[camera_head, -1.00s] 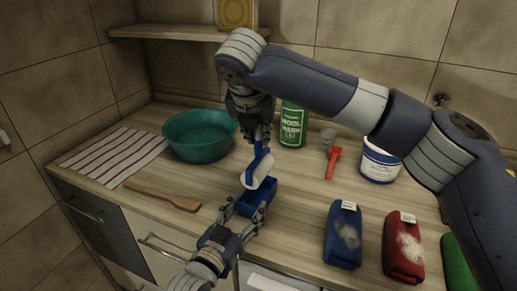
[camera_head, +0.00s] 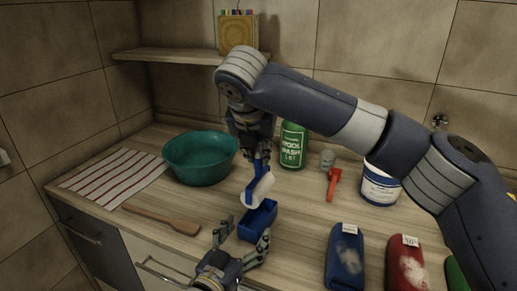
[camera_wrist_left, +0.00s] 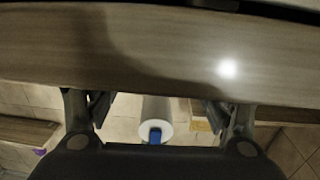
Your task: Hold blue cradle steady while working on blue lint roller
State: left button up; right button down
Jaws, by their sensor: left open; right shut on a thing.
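The blue cradle (camera_head: 250,224), a small open box, stands on the counter near its front edge. The blue lint roller (camera_head: 259,189), with a white roll, is tilted just above the cradle's back left; I cannot tell if they touch. My right gripper (camera_head: 261,157) is shut on the lint roller's handle from above. My left gripper (camera_head: 246,236) is open and empty in front of the cradle, fingers spread and apart from it. In the left wrist view a white roll with a blue core (camera_wrist_left: 155,132), seemingly the lint roller, shows between the open fingers (camera_wrist_left: 158,110).
A wooden spatula (camera_head: 165,219) lies left of the cradle. A teal bowl (camera_head: 200,160) and striped cloth (camera_head: 115,180) are further left. Blue (camera_head: 345,262) and red (camera_head: 406,268) pouches lie right.

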pick_arm(q)
jog(key=v, duration=1.2)
